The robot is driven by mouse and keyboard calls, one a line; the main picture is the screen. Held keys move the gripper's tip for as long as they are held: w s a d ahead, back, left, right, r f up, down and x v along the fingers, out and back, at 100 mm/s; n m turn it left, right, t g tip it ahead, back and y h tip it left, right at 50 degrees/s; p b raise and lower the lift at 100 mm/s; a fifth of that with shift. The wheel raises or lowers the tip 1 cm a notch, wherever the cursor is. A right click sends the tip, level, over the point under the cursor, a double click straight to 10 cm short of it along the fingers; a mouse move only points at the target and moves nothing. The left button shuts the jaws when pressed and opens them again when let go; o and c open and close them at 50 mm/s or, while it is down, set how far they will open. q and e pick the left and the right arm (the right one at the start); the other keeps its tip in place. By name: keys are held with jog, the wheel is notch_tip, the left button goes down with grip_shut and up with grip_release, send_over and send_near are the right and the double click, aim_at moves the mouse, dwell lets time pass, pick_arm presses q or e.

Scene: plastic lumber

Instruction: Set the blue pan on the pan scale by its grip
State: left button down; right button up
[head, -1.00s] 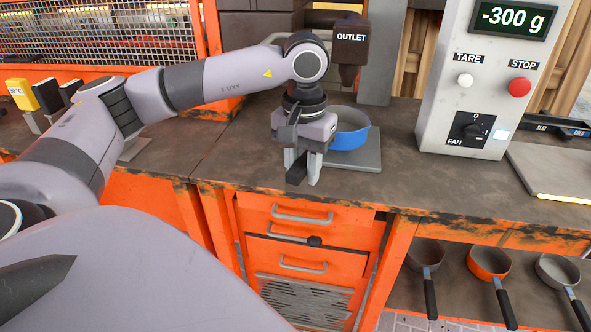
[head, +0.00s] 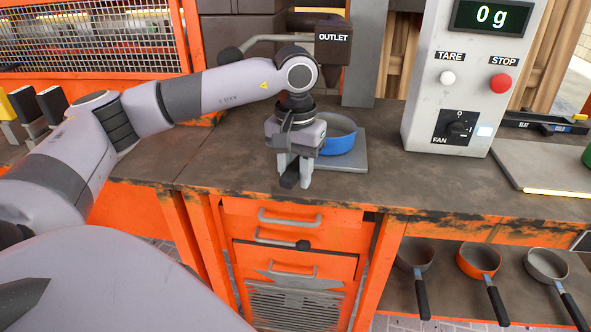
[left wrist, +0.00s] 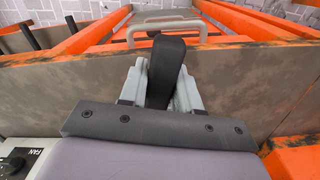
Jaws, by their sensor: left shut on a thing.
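The blue pan (head: 340,143) is at the flat grey plate (head: 349,164) under the outlet (head: 332,45), upright, its near left side hidden behind my left gripper. It appears to rest on the plate; a small gap cannot be ruled out. My left gripper (head: 294,180) points down at the pan's near left and is shut on the pan's black grip (left wrist: 165,70), which shows between the fingers in the left wrist view. The grey control box's display (head: 491,16) reads 0 g. My right gripper is not in view.
Another grey plate (head: 545,166) with a yellow front strip lies right of the control box (head: 455,85). Drawers (head: 292,245) sit below my gripper.

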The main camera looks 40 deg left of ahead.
pick_arm(q)
jog(key=c, duration=0.7)
grip_release()
jog(key=shift+r, duration=0.1)
